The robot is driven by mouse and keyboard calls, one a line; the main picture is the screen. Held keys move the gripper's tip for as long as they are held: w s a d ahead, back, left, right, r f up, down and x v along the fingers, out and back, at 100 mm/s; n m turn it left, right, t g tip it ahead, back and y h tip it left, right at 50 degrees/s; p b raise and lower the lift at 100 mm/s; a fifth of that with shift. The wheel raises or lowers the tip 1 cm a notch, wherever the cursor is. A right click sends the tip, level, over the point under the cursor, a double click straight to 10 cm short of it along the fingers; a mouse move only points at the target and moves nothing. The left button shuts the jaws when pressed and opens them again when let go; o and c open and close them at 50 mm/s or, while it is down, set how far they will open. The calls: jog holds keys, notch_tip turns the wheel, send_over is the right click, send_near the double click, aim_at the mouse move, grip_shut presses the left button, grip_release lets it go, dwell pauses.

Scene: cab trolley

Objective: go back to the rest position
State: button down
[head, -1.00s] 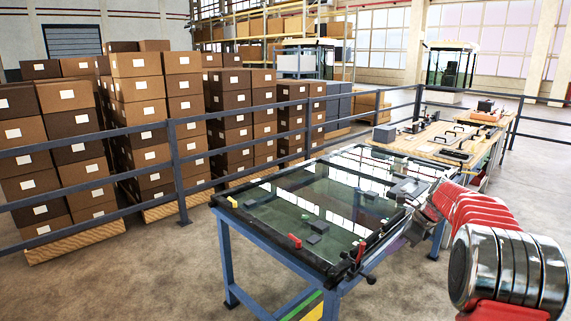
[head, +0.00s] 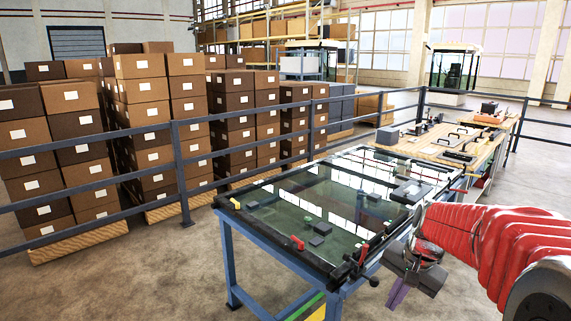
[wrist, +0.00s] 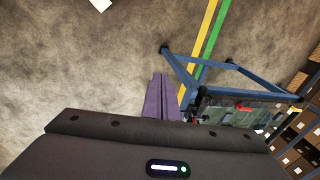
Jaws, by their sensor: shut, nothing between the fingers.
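My gripper (head: 396,297) hangs off the right front side of the glass-topped table (head: 262,262), at the end of my red arm. Its purple fingers are together with nothing between them. The fingers also show in the wrist view (wrist: 160,98), pointing over bare concrete floor. The dark gripper body fills the bottom of that view, and the blue table frame (wrist: 190,75) is to the right of the fingers.
A glass pane (head: 300,212) with several small dark blocks and red-handled clamps lies on the table. A wooden workbench (head: 440,145) with tools stands behind it. A dark railing (head: 245,115) runs in front of stacked boxes (head: 140,90). Open floor (head: 130,285) lies front left.

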jog(key=s+a+r+n+t, duration=0.1)
jog(key=s+a+r+n, duration=0.2)
jog(key=s, duration=0.7)
jog(key=s+a+r+n+t+h, duration=0.1)
jog(key=s+a+n, duration=0.4)
jog(key=s, duration=0.6)
jog(key=shift+s+a+r+n+t, duration=0.3)
jog(key=shift+a+r+t, duration=0.3)
jog(key=shift+a+r, duration=0.35)
